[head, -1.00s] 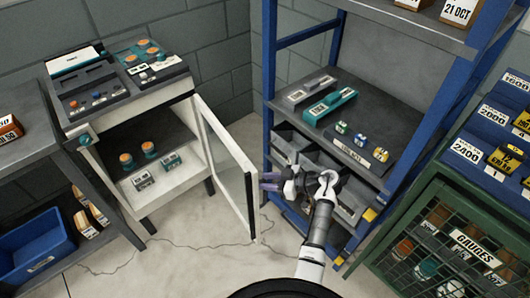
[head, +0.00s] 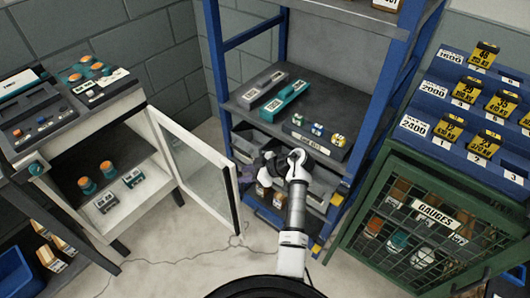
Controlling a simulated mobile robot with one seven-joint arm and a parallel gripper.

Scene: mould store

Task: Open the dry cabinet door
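The dry cabinet (head: 135,211) is a white unit with a dark top at the left. Its glass door (head: 176,130) has a white frame and stands wide open, swung out to the right from the cabinet's right side. The inside shows, with orange-topped jars (head: 107,169) and small labelled boxes on its shelves.
A blue-framed shelf rack (head: 213,70) with grey bins stands right behind my gripper. A green mesh gauge cage (head: 345,249) is at the right under blue stepped racks. A blue bin (head: 14,272) is at the lower left. Bare floor lies before the cabinet.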

